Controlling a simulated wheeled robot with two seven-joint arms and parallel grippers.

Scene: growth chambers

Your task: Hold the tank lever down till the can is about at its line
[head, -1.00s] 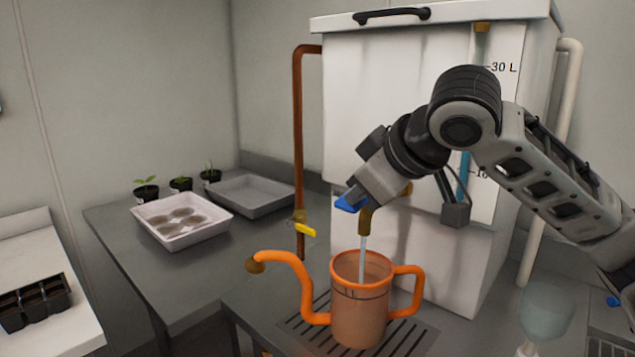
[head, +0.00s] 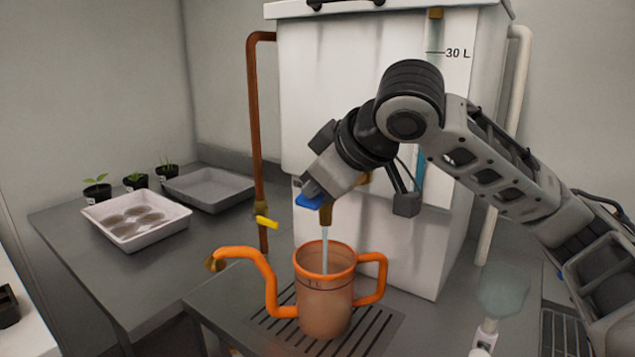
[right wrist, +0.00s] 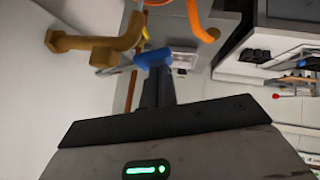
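The orange watering can (head: 325,305) stands upright on the drain grate under the tank's brass tap (head: 326,214). A thin stream of water runs from the tap into its open top. A dark line with a mark runs around the can below the rim; I cannot clearly tell the water level against it. My right gripper (head: 309,198) is at the blue tank lever (head: 306,203). In the right wrist view its dark fingers (right wrist: 156,88) look closed together, with their tips against the blue lever (right wrist: 153,58). My left gripper is not in view.
The white tank (head: 350,110) stands behind, with a blue-filled gauge tube (head: 420,170) and a 30 L mark. A copper pipe (head: 256,130) with a yellow valve handle (head: 266,222) is left of it. Trays and seedling pots (head: 97,192) sit on the left bench. A pale bulb-topped object (head: 500,290) stands at right.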

